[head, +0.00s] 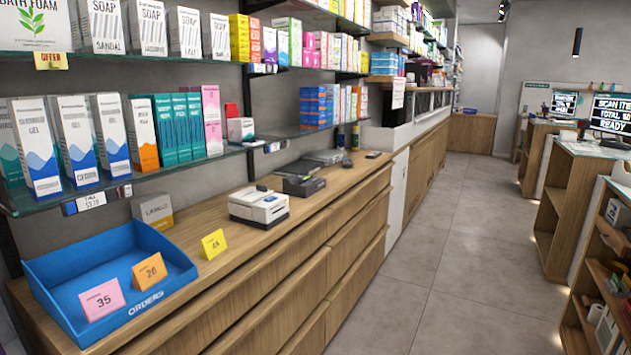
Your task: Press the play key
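I cannot make out a play key in the head view. A dark grey boxy device (304,185) sits on the wooden counter behind a white printer-like machine (259,206). A flat grey device (327,157) lies farther back against the wall. Any keys on these are too small to tell. A small dark object (373,154) lies near the counter's far end. Neither of my grippers is in view.
A blue ORDERS tray (60,264) holds a pink and an orange card at the counter's near end. A yellow card (213,244) stands beside it. Glass shelves (200,160) with boxes overhang the counter. The tiled floor (450,240) to the right is clear.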

